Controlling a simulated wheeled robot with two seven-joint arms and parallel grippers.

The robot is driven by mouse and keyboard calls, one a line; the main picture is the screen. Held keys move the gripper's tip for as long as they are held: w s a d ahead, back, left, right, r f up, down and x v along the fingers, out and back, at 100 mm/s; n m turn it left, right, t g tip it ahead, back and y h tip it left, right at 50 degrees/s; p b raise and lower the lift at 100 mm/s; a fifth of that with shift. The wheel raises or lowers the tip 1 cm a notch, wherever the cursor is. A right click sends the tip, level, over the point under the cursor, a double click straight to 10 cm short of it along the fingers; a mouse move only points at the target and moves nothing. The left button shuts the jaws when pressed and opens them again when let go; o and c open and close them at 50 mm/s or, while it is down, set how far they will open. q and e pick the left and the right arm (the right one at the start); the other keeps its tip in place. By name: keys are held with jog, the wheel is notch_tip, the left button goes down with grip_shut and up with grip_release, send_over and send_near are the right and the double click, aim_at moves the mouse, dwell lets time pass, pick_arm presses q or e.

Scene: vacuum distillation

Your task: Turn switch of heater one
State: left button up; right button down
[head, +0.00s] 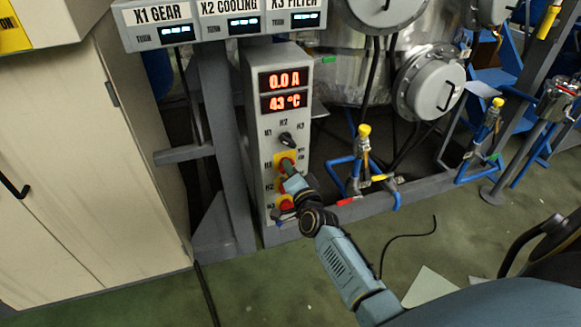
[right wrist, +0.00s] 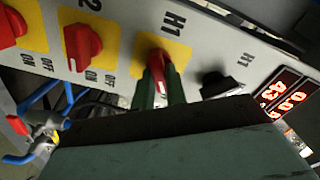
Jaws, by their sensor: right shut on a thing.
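The heater control panel (head: 279,120) is a grey upright box with red displays reading 0.0 A and 43 °C. The red H1 switch (right wrist: 160,62) sits on a yellow plate marked H1; its top also shows in the head view (head: 286,162). My right gripper (right wrist: 160,85) has its green fingers on either side of this red handle and is shut on it. In the head view my right gripper (head: 289,173) covers part of the switch column. The red H2 switch (right wrist: 83,43) and the last red switch (right wrist: 10,27) stand beside it. My left gripper is not in view.
A black knob (head: 287,139) sits just above H1, close to my right gripper. Blue pipes with valves (head: 364,165) stand right of the panel. A beige cabinet (head: 85,180) stands at the left. The green floor in front is mostly clear, with a dark cable.

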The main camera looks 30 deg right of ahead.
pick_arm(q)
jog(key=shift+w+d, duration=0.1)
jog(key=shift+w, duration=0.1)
pick_arm(e)
jog(key=shift+f+m, duration=0.15)
jog(key=shift+m, duration=2.85)
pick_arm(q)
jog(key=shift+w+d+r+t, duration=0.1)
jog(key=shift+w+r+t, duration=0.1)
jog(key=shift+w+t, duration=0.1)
pick_arm(e)
jog(key=shift+m, duration=0.3)
jog(key=c, duration=1.4)
grip_release()
jog(key=shift+c, duration=0.2)
